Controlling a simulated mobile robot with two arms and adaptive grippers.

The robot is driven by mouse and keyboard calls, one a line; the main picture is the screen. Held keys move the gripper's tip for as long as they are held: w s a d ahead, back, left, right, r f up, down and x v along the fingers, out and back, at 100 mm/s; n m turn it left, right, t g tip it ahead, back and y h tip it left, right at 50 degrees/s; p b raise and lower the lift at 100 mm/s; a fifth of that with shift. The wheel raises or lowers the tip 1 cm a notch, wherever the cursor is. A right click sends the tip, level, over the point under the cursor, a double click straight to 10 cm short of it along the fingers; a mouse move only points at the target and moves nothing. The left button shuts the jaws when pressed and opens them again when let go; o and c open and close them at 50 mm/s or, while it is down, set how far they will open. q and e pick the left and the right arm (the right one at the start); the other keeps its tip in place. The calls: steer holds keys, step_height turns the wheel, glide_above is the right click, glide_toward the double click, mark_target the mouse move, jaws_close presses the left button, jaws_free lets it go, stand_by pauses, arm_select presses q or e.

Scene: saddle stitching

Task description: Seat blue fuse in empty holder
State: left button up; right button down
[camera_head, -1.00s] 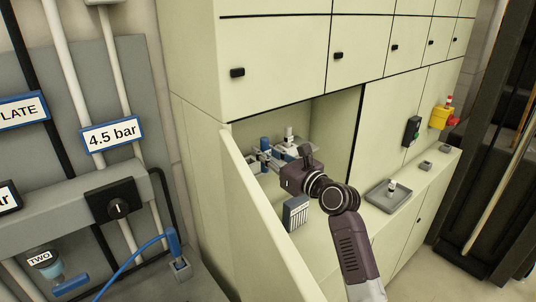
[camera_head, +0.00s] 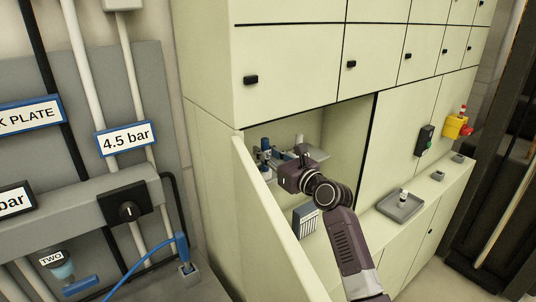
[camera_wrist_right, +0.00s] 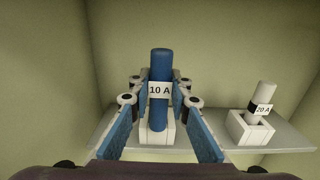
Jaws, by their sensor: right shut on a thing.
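The blue fuse (camera_wrist_right: 160,65), labelled 10 A, stands upright between the blue-padded fingers of my right gripper (camera_wrist_right: 158,98), which is shut on it. A white holder (camera_wrist_right: 143,135) is directly below the fuse. The fuse's lower end overlaps the holder in the picture, and I cannot tell whether it is inside or just above or in front of it. In the head view, my right gripper (camera_head: 278,164) reaches into the open compartment, with the blue fuse (camera_head: 265,145) partly hidden at its fingers. My left gripper is out of view.
A white fuse (camera_wrist_right: 265,93) stands tilted in a second holder (camera_wrist_right: 249,130) to the right on the same grey shelf (camera_wrist_right: 290,142). An open door panel (camera_head: 270,230) borders the compartment's left. A grey tray (camera_head: 400,207) with a small white item sits on the ledge to the right.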

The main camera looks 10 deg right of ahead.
steer(key=shift+w+a+f+b, duration=0.3)
steer(key=shift+w+f+b, duration=0.3)
steer(key=shift+w, duration=0.1)
steer(key=shift+w+a+f+b, duration=0.25)
steer(key=shift+w+f+b, duration=0.2)
steer(key=shift+w+f, duration=0.15)
steer(key=shift+f+b, duration=0.3)
steer(key=shift+f, duration=0.35)
steer(key=c, duration=1.7)
jaws_free()
steer(key=shift+f, duration=0.1)
